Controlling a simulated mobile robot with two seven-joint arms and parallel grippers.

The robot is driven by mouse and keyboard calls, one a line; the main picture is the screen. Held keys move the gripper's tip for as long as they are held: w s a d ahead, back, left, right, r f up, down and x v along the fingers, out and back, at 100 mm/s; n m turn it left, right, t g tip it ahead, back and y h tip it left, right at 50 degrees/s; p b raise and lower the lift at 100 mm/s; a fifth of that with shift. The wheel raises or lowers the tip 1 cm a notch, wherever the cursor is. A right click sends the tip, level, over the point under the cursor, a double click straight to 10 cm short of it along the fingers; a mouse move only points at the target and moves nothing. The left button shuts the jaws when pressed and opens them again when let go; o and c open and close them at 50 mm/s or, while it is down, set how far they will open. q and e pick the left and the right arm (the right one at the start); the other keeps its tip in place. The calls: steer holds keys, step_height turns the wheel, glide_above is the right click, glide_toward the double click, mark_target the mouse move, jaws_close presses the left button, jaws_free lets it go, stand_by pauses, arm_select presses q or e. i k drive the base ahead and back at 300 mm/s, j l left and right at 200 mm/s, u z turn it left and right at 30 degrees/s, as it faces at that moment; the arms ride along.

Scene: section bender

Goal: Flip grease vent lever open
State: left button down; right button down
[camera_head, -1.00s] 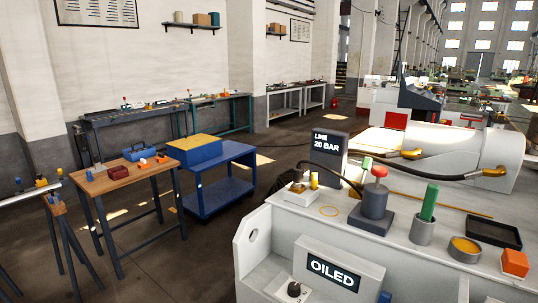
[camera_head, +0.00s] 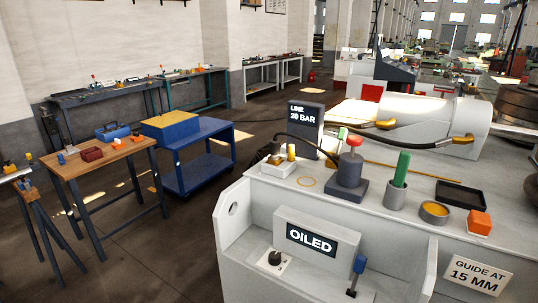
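A small lever with a blue grip (camera_head: 359,265) stands nearly upright at the front of the grey machine (camera_head: 228,262), right of the "OILED" sign (camera_head: 311,239). It may be the grease vent lever, but no label on it can be read. A round black knob (camera_head: 275,258) sits on a pale plate left of it, below the sign. A red-topped dark pump-like unit (camera_head: 350,176) stands on the machine top behind the sign. Neither of my grippers is in view, and nothing touches the lever.
On the machine top are a green-handled tool in a grey cup (camera_head: 395,196), a yellow-filled dish (camera_head: 434,211), an orange block (camera_head: 480,222), a black tray (camera_head: 461,195) and a "LINE 20 BAR" sign (camera_head: 306,125). A blue cart (camera_head: 205,176) and wooden table (camera_head: 110,160) stand left, with floor between.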

mark_target(342, 136)
steer(key=u, duration=1.85)
steer(key=i+j, duration=0.1)
steer(key=i, duration=0.85)
steer(key=i+z, duration=0.2)
steer(key=i, duration=0.4)
steer(key=i+j+z, duration=0.25)
steer(key=i, duration=0.4)
steer(key=i+l+z, duration=0.1)
steer(key=i+z, duration=0.35)
steer(key=i+j+z, duration=0.1)
steer(key=i+z, duration=0.4)
steer(key=i+l+z, duration=0.1)
steer(key=z, duration=0.3)
steer(key=i+z, duration=0.55)
steer(key=z, duration=0.2)
steer(key=i+z, duration=0.35)
steer(key=i, duration=0.85)
steer(key=i+u, duration=0.25)
steer(key=i, duration=0.35)
steer(key=i+u, duration=0.3)
steer(key=i, duration=0.35)
